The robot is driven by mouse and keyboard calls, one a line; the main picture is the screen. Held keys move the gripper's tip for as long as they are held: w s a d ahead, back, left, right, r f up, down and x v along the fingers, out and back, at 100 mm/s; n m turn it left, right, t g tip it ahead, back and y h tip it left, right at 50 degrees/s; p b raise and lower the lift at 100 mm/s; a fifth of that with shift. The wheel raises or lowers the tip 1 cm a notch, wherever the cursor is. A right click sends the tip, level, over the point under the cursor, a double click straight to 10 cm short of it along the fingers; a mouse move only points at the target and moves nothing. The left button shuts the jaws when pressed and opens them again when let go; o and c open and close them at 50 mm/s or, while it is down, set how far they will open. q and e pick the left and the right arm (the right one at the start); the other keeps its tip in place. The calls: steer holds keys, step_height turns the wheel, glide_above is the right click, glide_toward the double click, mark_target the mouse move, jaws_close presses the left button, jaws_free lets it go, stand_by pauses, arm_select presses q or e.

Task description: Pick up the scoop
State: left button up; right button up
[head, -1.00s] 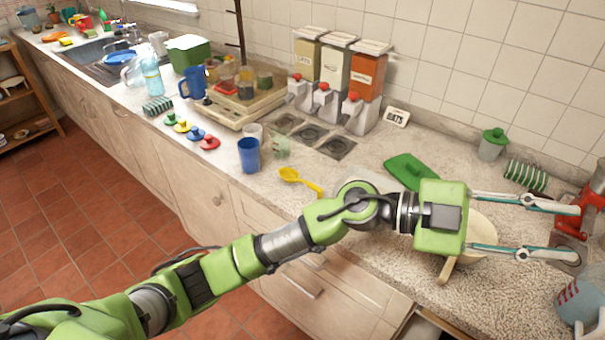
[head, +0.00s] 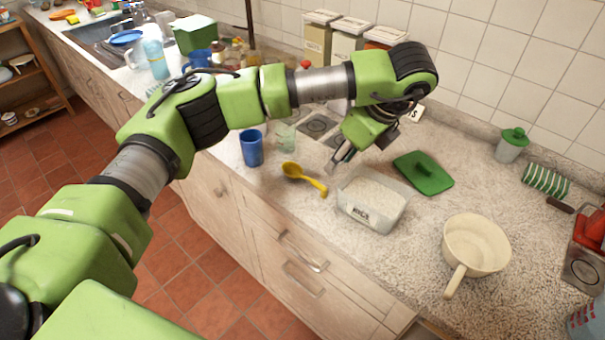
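The yellow scoop (head: 309,181) lies on the speckled counter, its bowl to the left and its handle pointing right and toward the front edge. My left gripper (head: 342,156) points down just behind and to the right of the scoop, above the back edge of the rice container. It is apart from the scoop. Its fingers are small and seen at a steep angle, so I cannot tell how far apart they are. My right gripper is not in view.
A clear container of rice (head: 365,216) stands right of the scoop, with a green lid (head: 424,172) behind it. A blue cup (head: 251,148) and a clear glass (head: 285,136) stand to the left. A cream pan (head: 476,243) is farther right. My arm hides part of the dispensers.

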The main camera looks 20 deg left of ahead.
arm_select(q)
steer(key=p, duration=0.2)
glide_above(318, 183)
steer(key=s+d, duration=0.1)
steer(key=d, duration=0.2)
step_height(318, 183, down, 6)
steer(key=shift+s+f, duration=0.1)
steer(key=shift+a+f+p, duration=0.35)
steer(key=shift+f+p, duration=0.05)
steer(key=p+x, duration=0.1)
steer(key=x, duration=0.2)
steer(key=shift+a+f+p, duration=0.15)
steer(key=shift+a+p, duration=0.2)
steer(key=shift+w+a+f, duration=0.1)
steer(key=shift+w+f, duration=0.1)
steer(key=shift+f, duration=0.25)
steer(key=shift+c, duration=0.4)
jaws_close()
